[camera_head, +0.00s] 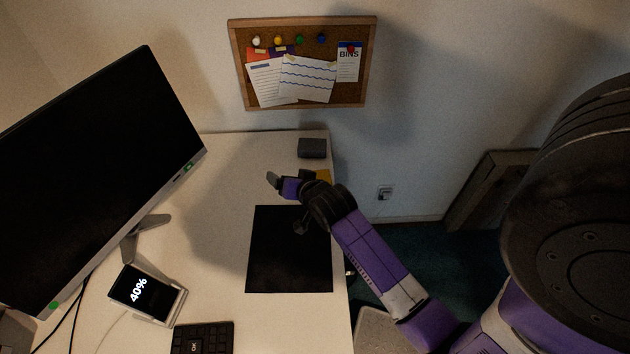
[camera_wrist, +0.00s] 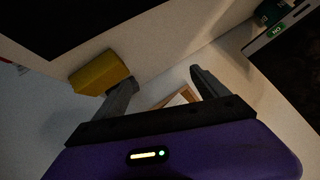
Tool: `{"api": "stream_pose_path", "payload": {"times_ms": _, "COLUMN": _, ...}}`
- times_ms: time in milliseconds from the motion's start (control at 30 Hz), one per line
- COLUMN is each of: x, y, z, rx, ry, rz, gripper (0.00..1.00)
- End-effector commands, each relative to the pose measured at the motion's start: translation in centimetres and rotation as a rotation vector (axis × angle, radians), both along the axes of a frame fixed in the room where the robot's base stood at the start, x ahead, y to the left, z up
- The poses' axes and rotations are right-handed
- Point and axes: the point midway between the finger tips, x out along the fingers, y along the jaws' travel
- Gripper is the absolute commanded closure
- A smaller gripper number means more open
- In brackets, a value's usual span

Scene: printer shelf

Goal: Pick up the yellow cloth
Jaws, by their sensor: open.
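The yellow cloth (camera_head: 323,175) lies near the right edge of the white desk, partly hidden behind my gripper in the head view. In the wrist view the yellow cloth (camera_wrist: 99,73) is a small folded block just left of my left finger. My gripper (camera_head: 285,186) is above the desk, close to the cloth and beyond the black mat. In the wrist view my gripper (camera_wrist: 160,88) has its two fingers apart with nothing held between them. The cloth is outside the gap between the fingers.
A dark grey box (camera_head: 312,148) sits behind the cloth at the desk's back corner. A black mat (camera_head: 280,265) lies in front. A monitor (camera_head: 100,170), a device showing 40% (camera_head: 147,294) and a keyboard (camera_head: 203,338) are to the left. A corkboard (camera_head: 350,92) hangs on the wall.

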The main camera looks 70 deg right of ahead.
Motion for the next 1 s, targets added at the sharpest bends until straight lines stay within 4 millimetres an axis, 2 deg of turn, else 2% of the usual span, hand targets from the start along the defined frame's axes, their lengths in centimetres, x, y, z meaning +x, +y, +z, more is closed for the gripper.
{"api": "stream_pose_path", "payload": {"times_ms": 33, "x": 0.6, "y": -2.5, "z": -0.1, "rx": 0.067, "ry": -0.001, "rz": -0.082, "gripper": 0.16}}
{"api": "stream_pose_path", "payload": {"times_ms": 100, "x": 0.7, "y": -5.0, "z": -0.7, "rx": 0.170, "ry": 0.004, "rz": -0.192, "gripper": 0.16}}
{"api": "stream_pose_path", "payload": {"times_ms": 300, "x": 0.4, "y": -10.4, "z": -0.9, "rx": 0.428, "ry": 0.005, "rz": -0.482, "gripper": 0.16}}
{"api": "stream_pose_path", "payload": {"times_ms": 367, "x": 0.0, "y": -11.4, "z": -1.0, "rx": 0.517, "ry": 0.009, "rz": -0.582, "gripper": 0.16}}
{"api": "stream_pose_path", "payload": {"times_ms": 533, "x": -2.0, "y": -11.4, "z": -1.9, "rx": 0.781, "ry": 0.063, "rz": -0.884, "gripper": 0.16}}
{"api": "stream_pose_path", "payload": {"times_ms": 700, "x": -3.6, "y": -10.5, "z": -1.3, "rx": 0.967, "ry": 0.121, "rz": -1.147, "gripper": 0.16}}
{"api": "stream_pose_path", "payload": {"times_ms": 867, "x": -4.5, "y": -9.7, "z": -0.7, "rx": 1.048, "ry": 0.159, "rz": -1.284, "gripper": 0.16}}
{"api": "stream_pose_path", "payload": {"times_ms": 1000, "x": -4.7, "y": -9.5, "z": -1.5, "rx": 1.063, "ry": 0.170, "rz": -1.313, "gripper": 0.16}}
